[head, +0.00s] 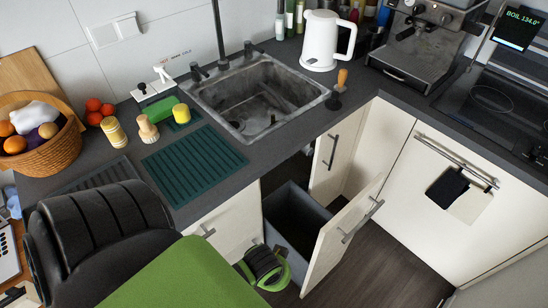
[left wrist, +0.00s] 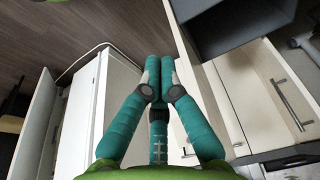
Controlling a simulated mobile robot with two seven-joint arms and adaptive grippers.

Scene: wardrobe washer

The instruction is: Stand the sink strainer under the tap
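I cannot pick out the sink strainer with certainty. A small dark item with an orange-brown handle (head: 337,90) stands on the counter at the sink's right corner; I cannot tell if it is the strainer. The dark tap (head: 219,35) rises behind the grey sink (head: 250,92), its top cut off by the frame. In the left wrist view, the teal fingers of my left gripper (left wrist: 160,65) are drawn together at the tips, with nothing visible between them. They are low, in front of the cabinets. My right gripper is not in view.
Below the sink, a cabinet door (head: 342,232) stands open beside a grey bin (head: 293,218). A teal drying mat (head: 194,165), sponge (head: 162,108), brush (head: 147,128) and fruit basket (head: 48,148) are left of the sink. A white kettle (head: 320,42) stands behind right.

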